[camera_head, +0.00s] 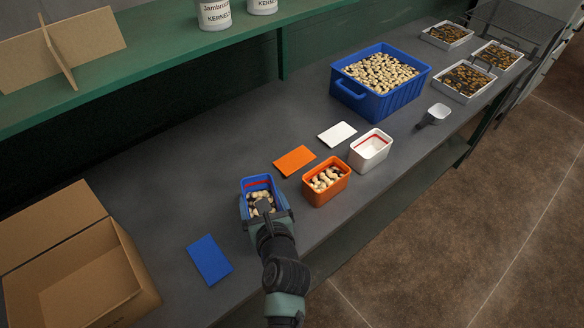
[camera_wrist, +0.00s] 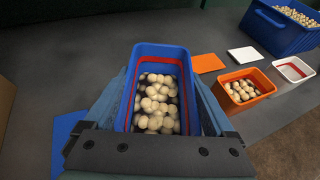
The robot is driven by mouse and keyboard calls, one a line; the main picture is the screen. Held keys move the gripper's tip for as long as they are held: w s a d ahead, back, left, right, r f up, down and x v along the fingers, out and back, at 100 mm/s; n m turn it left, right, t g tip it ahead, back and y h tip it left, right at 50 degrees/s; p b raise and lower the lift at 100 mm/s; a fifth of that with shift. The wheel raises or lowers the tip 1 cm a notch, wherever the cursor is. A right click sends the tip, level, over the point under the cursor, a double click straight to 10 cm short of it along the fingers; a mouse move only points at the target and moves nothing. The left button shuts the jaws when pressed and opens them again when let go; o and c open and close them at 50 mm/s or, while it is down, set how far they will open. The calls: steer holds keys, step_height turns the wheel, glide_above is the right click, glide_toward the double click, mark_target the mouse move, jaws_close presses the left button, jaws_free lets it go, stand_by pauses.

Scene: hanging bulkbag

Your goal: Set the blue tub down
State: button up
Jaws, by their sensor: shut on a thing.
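The small blue tub (camera_head: 257,184) has a red line inside and holds several pale nuts. My gripper (camera_head: 265,212) is shut on the blue tub, with its fingers along the tub's two sides. In the wrist view the tub (camera_wrist: 160,50) sits upright between the fingers. A flat blue card (camera_head: 209,260) lies on the grey bench to the left of the tub; part of it shows in the wrist view (camera_wrist: 66,135). I cannot tell whether the tub's base touches the bench.
An orange tub (camera_head: 321,194) with nuts and an empty white tub (camera_head: 370,160) stand to the right. Orange (camera_head: 294,161) and white (camera_head: 337,134) cards lie behind them. A large blue crate (camera_head: 405,98) of nuts stands farther back. An open cardboard box (camera_head: 130,262) is at left.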

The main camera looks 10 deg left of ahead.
step_height(320, 180, down, 4)
steer(key=shift+w+d+f+b, duration=0.1)
steer(key=shift+w+f+b, duration=0.05)
steer(key=shift+b, duration=0.45)
steer(key=shift+f+b, duration=0.8)
steer(key=shift+f, duration=1.05)
steer(key=shift+f, duration=0.1)
